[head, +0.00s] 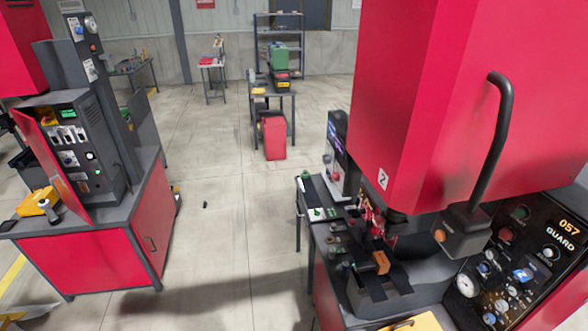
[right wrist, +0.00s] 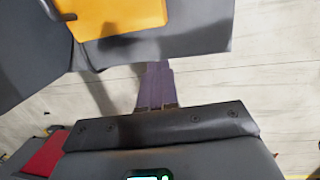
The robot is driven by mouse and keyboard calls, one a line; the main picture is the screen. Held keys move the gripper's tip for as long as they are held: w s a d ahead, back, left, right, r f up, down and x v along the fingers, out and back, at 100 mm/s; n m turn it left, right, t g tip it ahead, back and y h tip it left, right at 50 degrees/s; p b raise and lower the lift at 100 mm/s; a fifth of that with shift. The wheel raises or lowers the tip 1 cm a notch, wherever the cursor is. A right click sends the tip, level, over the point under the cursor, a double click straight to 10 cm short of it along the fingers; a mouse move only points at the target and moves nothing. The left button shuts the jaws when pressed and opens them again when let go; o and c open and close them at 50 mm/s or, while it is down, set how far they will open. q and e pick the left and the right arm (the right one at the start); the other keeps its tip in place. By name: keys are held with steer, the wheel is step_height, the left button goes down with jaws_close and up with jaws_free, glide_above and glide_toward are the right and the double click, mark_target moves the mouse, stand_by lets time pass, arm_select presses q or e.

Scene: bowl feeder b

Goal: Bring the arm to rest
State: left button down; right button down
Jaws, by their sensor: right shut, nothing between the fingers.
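My right gripper (right wrist: 158,68) shows in the right wrist view as two purple-grey fingers lying side by side, shut with nothing between them. The fingers point up the picture toward the edge of a dark grey surface (right wrist: 205,42); I cannot tell whether they touch it. A pale floor (right wrist: 225,88) shows on both sides of the fingers. I cannot make out either gripper in the head view.
A yellow object (right wrist: 120,15) lies on the grey surface in the right wrist view. In the head view, a red machine (head: 420,110) with a control panel (head: 515,265) fills the right. A red cabinet (head: 85,260) stands left. The floor (head: 215,220) between them is mostly clear.

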steer(key=s+a+m+y+p, duration=0.15)
steer(key=s+a+m, duration=0.25)
steer(key=s+a, duration=1.1)
steer(key=s+d+r+m+t, duration=0.1)
steer(key=s+d+r+m, duration=0.1)
steer(key=r+m, duration=0.4)
steer(key=s+d+r+m+t, duration=0.1)
steer(key=r+m, duration=0.6)
steer(key=r, duration=0.7)
steer(key=shift+s+d+r+m, duration=0.35)
steer(key=shift+s+d, duration=0.25)
steer(key=shift+d, duration=0.2)
